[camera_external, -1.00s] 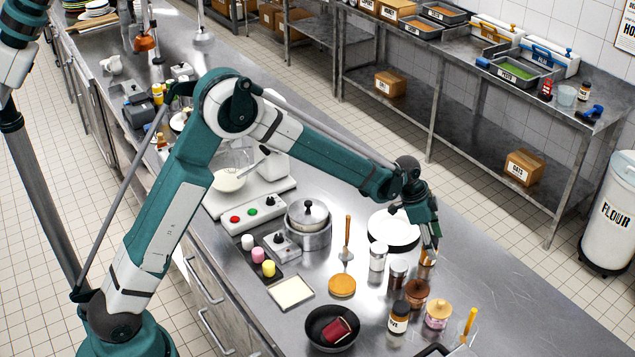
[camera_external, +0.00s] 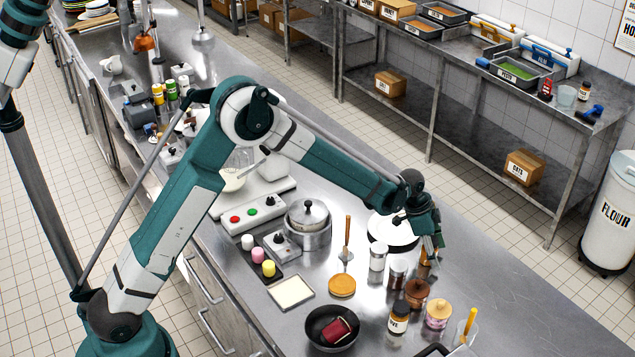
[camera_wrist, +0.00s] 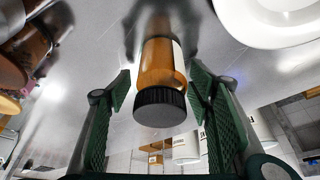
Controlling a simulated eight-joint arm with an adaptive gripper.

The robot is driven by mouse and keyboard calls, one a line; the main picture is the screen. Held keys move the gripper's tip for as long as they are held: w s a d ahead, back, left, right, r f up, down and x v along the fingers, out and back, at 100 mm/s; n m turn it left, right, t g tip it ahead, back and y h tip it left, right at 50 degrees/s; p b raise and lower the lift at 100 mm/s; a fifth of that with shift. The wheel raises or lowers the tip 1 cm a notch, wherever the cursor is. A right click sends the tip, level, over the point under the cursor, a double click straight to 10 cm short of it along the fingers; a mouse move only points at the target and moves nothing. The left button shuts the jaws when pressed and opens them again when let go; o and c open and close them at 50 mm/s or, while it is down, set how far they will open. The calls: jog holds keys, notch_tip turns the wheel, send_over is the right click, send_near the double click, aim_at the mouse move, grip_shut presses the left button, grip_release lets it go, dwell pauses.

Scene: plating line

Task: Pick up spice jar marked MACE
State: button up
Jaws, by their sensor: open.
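An amber jar with a black lid (camera_wrist: 160,104) stands between the fingers of my gripper in the wrist view, lid towards the camera. Only an edge of its white label shows, so its name cannot be read. In the external view this amber jar (camera_external: 425,270) is largely hidden under my gripper (camera_external: 430,251). My gripper also shows in the wrist view (camera_wrist: 160,78), with one finger on each side of the jar. The fingers are apart, with a gap visible on both sides. No label reading MACE is legible in any view.
A white-topped jar (camera_external: 378,257) and a white plate (camera_external: 388,232) are to the left.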

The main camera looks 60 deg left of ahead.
jog(key=shift+f, duration=0.2)
dwell(0.5)
jog(key=c, duration=1.1)
